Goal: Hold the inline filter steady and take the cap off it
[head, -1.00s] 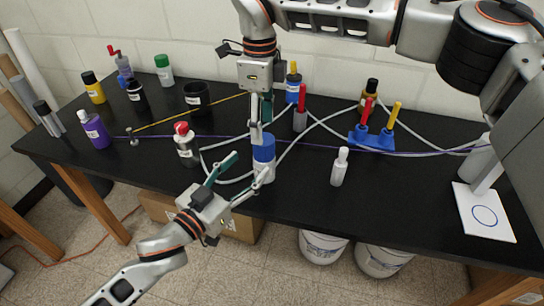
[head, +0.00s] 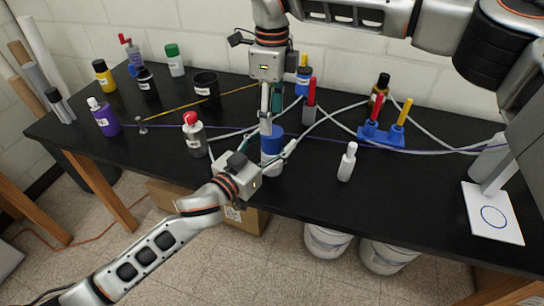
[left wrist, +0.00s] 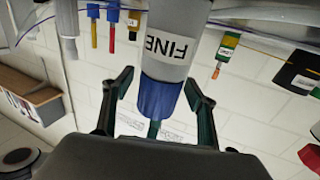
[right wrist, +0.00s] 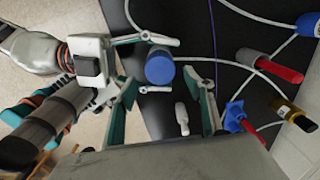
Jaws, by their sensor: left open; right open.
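The inline filter (head: 271,167) stands upright near the table's front edge, a pale cylinder with a blue cap (head: 272,144) on top. The left wrist view shows its body labelled "FINE" (left wrist: 170,48) and the blue cap (left wrist: 158,98). My left gripper (head: 268,152) is open, with a finger on either side of the filter; gaps show between fingers and filter in the left wrist view. My right gripper (head: 270,116) points down above the cap and is open. In the right wrist view the cap's round top (right wrist: 160,66) lies between its fingertips, apart from them.
A red-capped bottle (head: 194,135) stands left of the filter and a small white bottle (head: 347,162) to the right. Behind are a red-topped tube (head: 310,100), a blue holder (head: 382,134) and pale hoses (head: 345,108). The table between white bottle and white stand (head: 492,212) is clear.

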